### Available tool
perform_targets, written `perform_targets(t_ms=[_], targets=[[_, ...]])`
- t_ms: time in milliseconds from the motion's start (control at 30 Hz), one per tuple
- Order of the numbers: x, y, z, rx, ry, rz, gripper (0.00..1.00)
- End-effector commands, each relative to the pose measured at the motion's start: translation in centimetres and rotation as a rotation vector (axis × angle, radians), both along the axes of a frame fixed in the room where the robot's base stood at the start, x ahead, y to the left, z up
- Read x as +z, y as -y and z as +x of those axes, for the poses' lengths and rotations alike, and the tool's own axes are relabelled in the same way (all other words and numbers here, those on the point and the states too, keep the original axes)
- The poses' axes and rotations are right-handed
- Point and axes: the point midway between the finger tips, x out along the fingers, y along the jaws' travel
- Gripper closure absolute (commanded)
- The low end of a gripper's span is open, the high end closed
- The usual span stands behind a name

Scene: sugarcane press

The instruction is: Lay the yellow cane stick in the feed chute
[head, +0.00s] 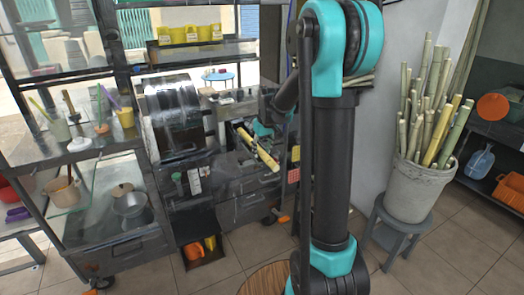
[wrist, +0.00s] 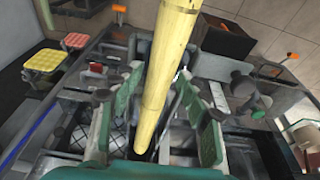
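The yellow cane stick (head: 265,156) slants down toward the front right in the head view, in front of the press bench. In the wrist view the yellow cane stick (wrist: 165,70) runs from the top edge down between my fingers, its far end over a dark opening in the metalwork.
The dark press housing (head: 174,117) stands left of the stick. A grey bucket (head: 415,190) of cane stands on a stool at right. A shelf (head: 70,150) with cups and pots is at left. An orange-handled box (wrist: 222,38) shows in the wrist view.

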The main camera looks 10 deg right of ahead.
Motion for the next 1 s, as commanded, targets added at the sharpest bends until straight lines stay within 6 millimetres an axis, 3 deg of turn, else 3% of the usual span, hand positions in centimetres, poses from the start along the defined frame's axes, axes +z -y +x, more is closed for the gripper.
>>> perform_targets(t_ms=[267, 433, 800, 1000], targets=[[0.0, 0.0, 0.0, 0.000, -0.001, 0.000, 0.48], [1.0, 0.1, -0.2, 0.000, 0.000, 0.000, 0.48], [7.9, 0.6, -1.8, 0.000, 0.000, 0.000, 0.48], [10.7, 0.8, -2.4, 0.000, 0.000, 0.000, 0.48]])
